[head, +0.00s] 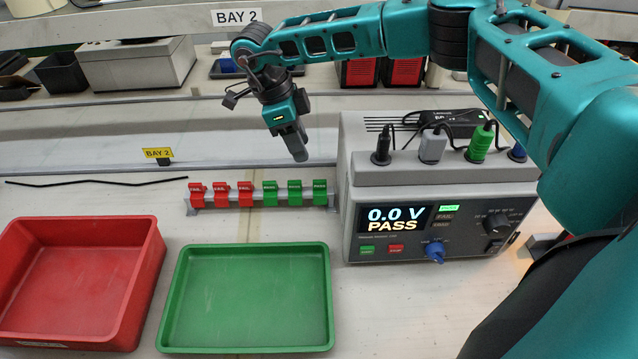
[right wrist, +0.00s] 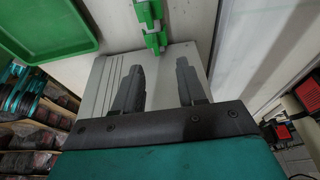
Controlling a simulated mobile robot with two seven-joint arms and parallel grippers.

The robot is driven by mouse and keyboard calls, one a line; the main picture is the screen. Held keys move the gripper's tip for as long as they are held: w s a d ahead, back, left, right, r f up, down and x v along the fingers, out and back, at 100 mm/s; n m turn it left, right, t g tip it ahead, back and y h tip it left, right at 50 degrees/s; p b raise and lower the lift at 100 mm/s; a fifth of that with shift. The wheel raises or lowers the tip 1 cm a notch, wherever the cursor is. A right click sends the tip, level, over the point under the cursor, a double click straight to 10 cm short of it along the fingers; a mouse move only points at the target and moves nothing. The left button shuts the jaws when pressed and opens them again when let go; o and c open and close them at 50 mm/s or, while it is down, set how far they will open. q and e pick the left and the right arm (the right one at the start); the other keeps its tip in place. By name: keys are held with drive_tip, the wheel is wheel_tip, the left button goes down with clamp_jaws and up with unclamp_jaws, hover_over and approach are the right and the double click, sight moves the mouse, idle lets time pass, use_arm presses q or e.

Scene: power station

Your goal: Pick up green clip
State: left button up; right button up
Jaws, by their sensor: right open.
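Three green clips (head: 294,192) marked PASS sit upright in the right half of a low grey rail (head: 205,207), beside three red clips (head: 220,194) marked FAIL. My right gripper (head: 299,155) hangs above and behind the right-hand green clips, apart from them. In the right wrist view the gripper (right wrist: 158,72) is open, with nothing between its two grey fingers. Green clips (right wrist: 155,40) show just beyond the fingertips there, near the gap between them. My left gripper is not in view.
A green tray (head: 248,247) and a red tray (head: 140,290) lie in front of the rail. A grey tester (head: 430,235) reading 0.0 V PASS stands right of the rail, with plugs and cables on top. A black cable (head: 95,183) lies at left.

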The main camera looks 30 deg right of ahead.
hover_over(319, 180)
drive_tip(key=w+a, duration=0.2)
wheel_tip(319, 180, down, 4)
drive_tip(key=shift+s+f, duration=0.1)
drive_tip(key=shift+f, duration=0.1)
drive_tip(key=f, duration=0.1)
drive_tip(key=s+d+f, duration=0.1)
drive_tip(key=f, duration=0.1)
drive_tip(key=shift+s+d+f, duration=0.25)
drive_tip(key=shift+s+f, duration=0.1)
drive_tip(key=shift+d+f, duration=0.1)
drive_tip(key=shift+f, duration=0.45)
clamp_jaws()
